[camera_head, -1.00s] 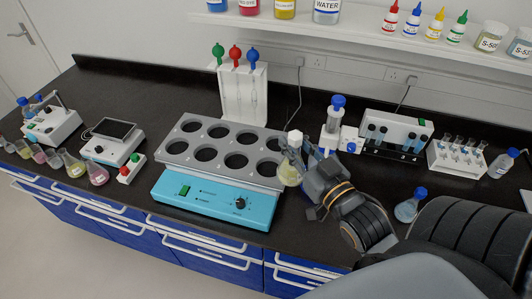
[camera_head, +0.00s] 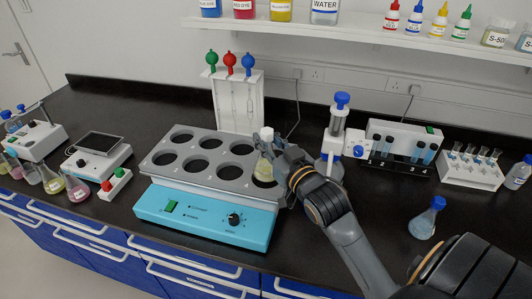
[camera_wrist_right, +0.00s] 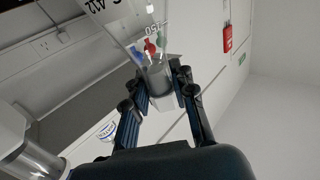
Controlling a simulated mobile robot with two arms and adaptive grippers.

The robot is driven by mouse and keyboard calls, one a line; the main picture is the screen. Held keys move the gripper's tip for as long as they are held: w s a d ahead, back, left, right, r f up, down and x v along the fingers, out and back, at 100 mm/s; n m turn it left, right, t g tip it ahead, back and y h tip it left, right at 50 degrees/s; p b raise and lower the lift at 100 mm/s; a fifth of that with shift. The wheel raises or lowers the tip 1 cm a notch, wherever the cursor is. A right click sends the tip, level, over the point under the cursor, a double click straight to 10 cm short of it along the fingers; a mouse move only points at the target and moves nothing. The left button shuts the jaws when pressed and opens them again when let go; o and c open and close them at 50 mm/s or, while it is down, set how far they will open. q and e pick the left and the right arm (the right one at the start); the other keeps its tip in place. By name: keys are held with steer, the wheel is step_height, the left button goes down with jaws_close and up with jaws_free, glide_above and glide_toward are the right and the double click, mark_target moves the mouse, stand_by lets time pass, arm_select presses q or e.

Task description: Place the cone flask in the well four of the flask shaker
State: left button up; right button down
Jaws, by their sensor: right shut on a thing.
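The cone flask (camera_head: 264,167), pale yellow inside with a white stopper, is held at its neck by my right gripper (camera_head: 276,157), over the right end of the flask shaker. It looks about upright. The shaker has a turquoise base (camera_head: 202,217) and a grey plate (camera_head: 208,181) with two rows of round wells. The flask partly covers the rightmost wells; I cannot tell whether its bottom is in a well or above one. In the right wrist view the fingers (camera_wrist_right: 160,84) close around the clear flask neck (camera_wrist_right: 156,74). My left gripper is not in view.
A white pipette stand (camera_head: 238,101) stands behind the shaker. A dispenser (camera_head: 335,137) and a tube rack device (camera_head: 403,142) stand to the right, with a blue-capped flask (camera_head: 426,219) nearer the front. The button box (camera_head: 115,184) is left of the shaker.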

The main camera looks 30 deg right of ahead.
steer(key=shift+w+f, duration=0.25)
step_height(320, 180, down, 3)
steer(key=shift+p, duration=0.35)
steer(key=shift+f, duration=0.1)
steer(key=shift+f, duration=0.1)
steer(key=c, duration=1.1)
jaws_free()
steer(key=shift+f, duration=0.1)
